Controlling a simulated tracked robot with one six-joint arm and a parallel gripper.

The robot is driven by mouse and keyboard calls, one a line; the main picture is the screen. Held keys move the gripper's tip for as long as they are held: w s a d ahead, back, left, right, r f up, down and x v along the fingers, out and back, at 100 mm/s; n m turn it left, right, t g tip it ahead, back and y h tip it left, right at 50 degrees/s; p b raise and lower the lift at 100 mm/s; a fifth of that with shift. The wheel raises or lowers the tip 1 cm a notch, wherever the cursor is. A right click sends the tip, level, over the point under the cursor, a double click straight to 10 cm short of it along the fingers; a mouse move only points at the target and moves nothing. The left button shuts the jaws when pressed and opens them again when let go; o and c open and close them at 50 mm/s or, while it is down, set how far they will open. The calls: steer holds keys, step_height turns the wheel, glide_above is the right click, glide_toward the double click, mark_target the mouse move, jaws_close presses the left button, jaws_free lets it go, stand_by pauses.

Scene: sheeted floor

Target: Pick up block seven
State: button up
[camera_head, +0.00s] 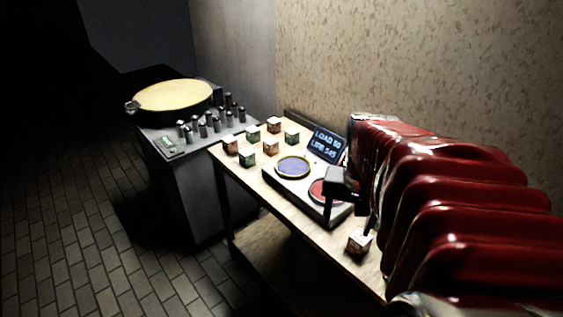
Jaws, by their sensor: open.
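Several small blocks (247,157) stand in a cluster on the far part of the wooden table (233,182). One lone block (359,242) sits on the near part of the table, close to the right edge of the picture's table area. Markings on the blocks are too small to read, so I cannot tell which is block seven. My gripper (347,222), black at the end of my red arm, is open with its fingers pointing down. It is by the lone block, with one finger close to or touching its top. My gripper partly covers the device behind it.
A device with a blue disc (293,167), a red disc (325,190) and a lit screen (328,145) stands mid-table. A grey cabinet (190,170) at left carries a round yellow-topped drum (173,95) and several small cylinders. A wall rises behind; tiled floor is clear at left.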

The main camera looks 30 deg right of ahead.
steer(key=s+d+f+m, duration=0.2)
steer(key=s+d+m, duration=0.1)
steer(key=s+d, duration=0.2)
steer(key=s+d+f+m+g+y, duration=0.1)
steer(key=s+d+f+m, duration=0.1)
steer(key=s+d, duration=0.3)
steer(key=d, duration=0.2)
steer(key=shift+d+f+m+g, duration=0.3)
steer(key=shift+d+m, duration=0.05)
steer(key=shift+m, duration=0.05)
steer(key=shift+f, duration=0.1)
step_height(320, 180, down, 8)
steer(key=shift+f, duration=0.25)
steer(key=shift+d+f, duration=0.15)
steer(key=shift+f, duration=2.45)
